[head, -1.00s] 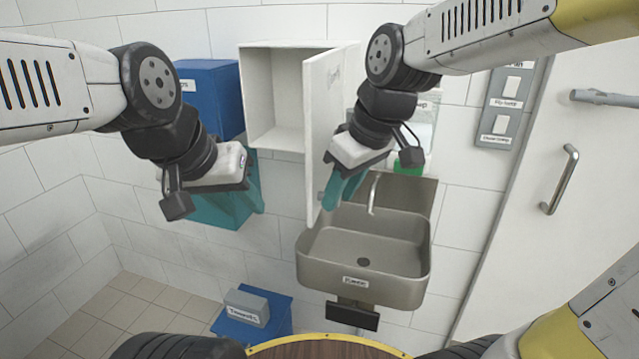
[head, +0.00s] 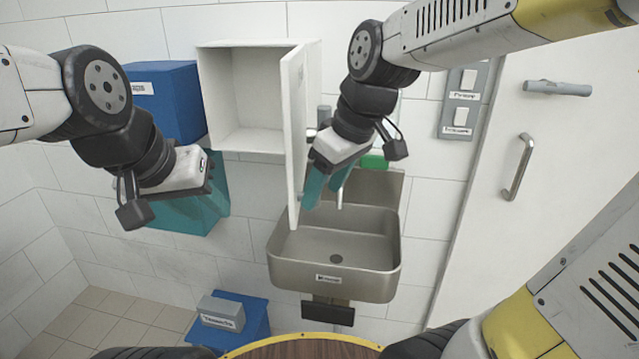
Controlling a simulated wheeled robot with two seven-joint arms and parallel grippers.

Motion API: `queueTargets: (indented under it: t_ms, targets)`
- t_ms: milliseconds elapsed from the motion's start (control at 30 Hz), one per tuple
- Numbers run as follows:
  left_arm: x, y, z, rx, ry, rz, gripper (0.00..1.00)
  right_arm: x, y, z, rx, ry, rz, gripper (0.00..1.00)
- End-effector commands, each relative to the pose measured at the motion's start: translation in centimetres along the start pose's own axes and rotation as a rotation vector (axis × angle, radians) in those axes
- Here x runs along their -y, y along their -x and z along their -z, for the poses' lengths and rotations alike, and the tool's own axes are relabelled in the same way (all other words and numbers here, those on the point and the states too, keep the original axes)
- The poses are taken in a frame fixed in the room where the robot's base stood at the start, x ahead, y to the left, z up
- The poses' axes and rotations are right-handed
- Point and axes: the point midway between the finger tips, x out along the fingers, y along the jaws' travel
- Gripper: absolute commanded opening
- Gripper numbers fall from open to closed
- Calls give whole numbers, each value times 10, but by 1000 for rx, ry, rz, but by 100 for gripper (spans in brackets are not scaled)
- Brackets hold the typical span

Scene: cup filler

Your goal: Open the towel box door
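The white towel box (head: 240,125) hangs on the tiled wall, and its inside shows empty. Its door (head: 294,140) stands swung out toward me from the right side, seen nearly edge-on. My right gripper (head: 326,188) is just right of the door's lower part, above the sink. Its two teal fingers point down with a gap between them, and I see nothing held. Whether the near finger touches the door is unclear. My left gripper (head: 205,200) is left of the towel box and lower, in front of a teal box. Its fingers blend with the teal behind.
A metal sink (head: 390,240) with a tap stands below the door. A blue box (head: 165,100) hangs left of the towel box, above the teal box (head: 180,218). A grey labelled box (head: 222,313) sits on a blue one on the floor. A room door handle (head: 518,168) is at right.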

Motion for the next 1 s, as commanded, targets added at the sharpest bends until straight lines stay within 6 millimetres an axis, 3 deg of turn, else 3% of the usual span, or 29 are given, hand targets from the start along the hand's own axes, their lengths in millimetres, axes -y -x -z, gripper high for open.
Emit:
queueTargets:
  t_ms: [567,1000]
  targets:
    - [0,0,0,-1,0,0,36,2,3,2,-6,4,1,53]
    - [0,0,0,-1,0,0,36,1,67,2,-7,3,0,53]
